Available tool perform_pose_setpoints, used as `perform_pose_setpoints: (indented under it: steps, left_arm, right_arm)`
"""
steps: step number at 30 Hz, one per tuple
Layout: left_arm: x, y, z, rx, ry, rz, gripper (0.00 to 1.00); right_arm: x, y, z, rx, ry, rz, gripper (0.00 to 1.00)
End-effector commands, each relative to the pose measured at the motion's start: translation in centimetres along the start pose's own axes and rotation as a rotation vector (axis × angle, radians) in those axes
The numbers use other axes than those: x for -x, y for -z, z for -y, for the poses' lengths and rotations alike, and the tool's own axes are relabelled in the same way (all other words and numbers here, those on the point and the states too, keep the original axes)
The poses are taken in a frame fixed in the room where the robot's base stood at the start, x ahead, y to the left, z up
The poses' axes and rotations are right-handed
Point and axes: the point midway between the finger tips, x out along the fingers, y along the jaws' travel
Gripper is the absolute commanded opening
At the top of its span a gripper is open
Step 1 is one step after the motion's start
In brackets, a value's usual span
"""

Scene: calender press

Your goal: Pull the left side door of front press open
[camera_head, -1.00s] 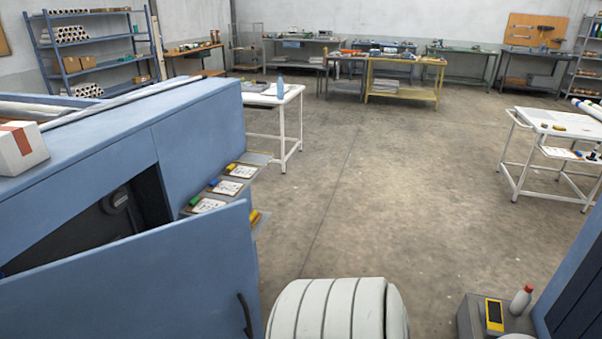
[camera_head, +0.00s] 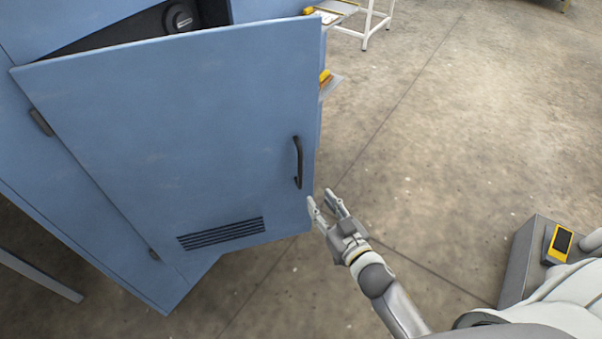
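The blue side door (camera_head: 190,130) of the press stands partly open, hinged along its left edge, with a dark gap behind its top. Its black bar handle (camera_head: 298,162) is upright near the right edge, and a dark vent shows low on the panel.
The blue press body (camera_head: 60,170) continues left of the door. A grey box (camera_head: 530,255) with a yellow device (camera_head: 558,243) on it stands at the lower right. A white table (camera_head: 375,20) is at the top. The concrete floor right of the door is clear.

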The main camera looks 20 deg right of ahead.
Motion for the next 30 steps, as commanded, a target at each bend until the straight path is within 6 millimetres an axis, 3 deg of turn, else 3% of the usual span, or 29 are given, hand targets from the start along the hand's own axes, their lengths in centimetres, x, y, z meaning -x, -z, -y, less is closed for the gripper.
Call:
perform_pose_setpoints:
  steps: [3, 7, 11, 24, 30]
  left_arm:
    - [-1.0, -0.3, -0.1, 0.0, 0.0, 0.003, 0.4]
    - [-1.1, -0.6, -0.1, 0.0, -0.001, 0.007, 0.4]
    - [-0.9, -0.7, -0.1, 0.0, -0.001, 0.009, 0.4]
    - [-0.4, -0.6, -0.1, 0.0, -0.001, 0.008, 0.4]
    - [-0.4, -0.5, -0.1, 0.001, -0.001, 0.006, 0.4]
  right_arm:
    - [0.0, 2.8, 0.2, 0.004, 0.014, -0.078, 0.34]
    - [-0.2, 4.4, 0.3, 0.003, 0.021, -0.111, 0.34]
    - [-1.3, 4.8, 0.4, 0.005, 0.021, -0.115, 0.34]
    - [-8.2, 5.5, 0.5, 0.003, 0.021, -0.113, 0.34]
    - [-10.1, 5.6, 0.6, 0.002, 0.021, -0.111, 0.34]
